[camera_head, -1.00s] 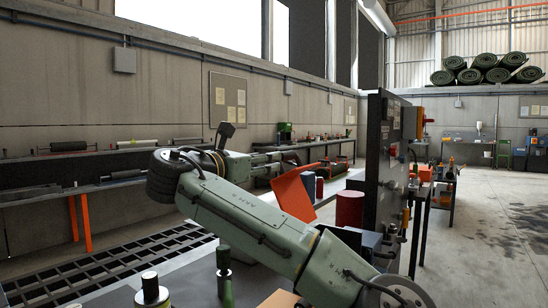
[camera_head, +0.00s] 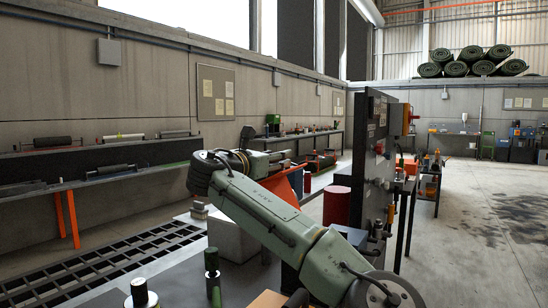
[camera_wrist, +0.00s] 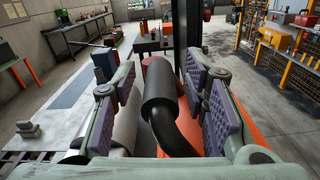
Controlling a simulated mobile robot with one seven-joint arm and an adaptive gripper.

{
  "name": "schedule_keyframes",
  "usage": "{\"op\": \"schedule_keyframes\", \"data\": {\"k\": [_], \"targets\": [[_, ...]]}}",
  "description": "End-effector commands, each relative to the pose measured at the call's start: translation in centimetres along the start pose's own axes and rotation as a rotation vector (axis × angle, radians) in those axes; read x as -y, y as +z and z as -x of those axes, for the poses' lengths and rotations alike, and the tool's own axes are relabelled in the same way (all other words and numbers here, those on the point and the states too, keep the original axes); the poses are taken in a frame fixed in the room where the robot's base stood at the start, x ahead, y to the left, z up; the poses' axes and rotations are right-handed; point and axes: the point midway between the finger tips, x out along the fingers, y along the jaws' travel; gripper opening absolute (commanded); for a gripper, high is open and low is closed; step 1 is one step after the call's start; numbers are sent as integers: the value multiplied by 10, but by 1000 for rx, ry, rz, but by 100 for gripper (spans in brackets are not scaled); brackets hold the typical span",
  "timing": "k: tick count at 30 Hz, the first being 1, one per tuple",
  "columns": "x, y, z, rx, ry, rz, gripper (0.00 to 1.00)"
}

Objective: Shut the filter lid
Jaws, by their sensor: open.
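An orange panel (camera_head: 288,184), which looks like the filter lid, stands tilted up beyond my arm in the head view, partly hidden by it. Orange surface also shows under the right finger in the wrist view (camera_wrist: 251,135). My gripper (camera_head: 277,160) is near the panel's upper edge. In the wrist view my gripper (camera_wrist: 157,78) is open, with purple pads apart. A black cylindrical grip on a bent bar (camera_wrist: 160,95) lies between the pads, with no clear contact. I cannot tell how it joins the lid.
A dark upright panel with controls (camera_head: 372,160) stands close right of my arm. A dark red cylinder (camera_head: 337,205) and a pale box (camera_head: 232,238) are nearby. A floor grating (camera_head: 105,262) is at left. Open floor (camera_head: 480,215) lies at right.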

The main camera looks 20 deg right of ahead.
Motion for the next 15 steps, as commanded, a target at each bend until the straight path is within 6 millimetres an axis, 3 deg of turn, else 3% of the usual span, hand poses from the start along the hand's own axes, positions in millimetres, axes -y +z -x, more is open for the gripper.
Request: {"op": "schedule_keyframes", "data": {"k": [15], "targets": [[0,0,0,0,0,0,10]]}}
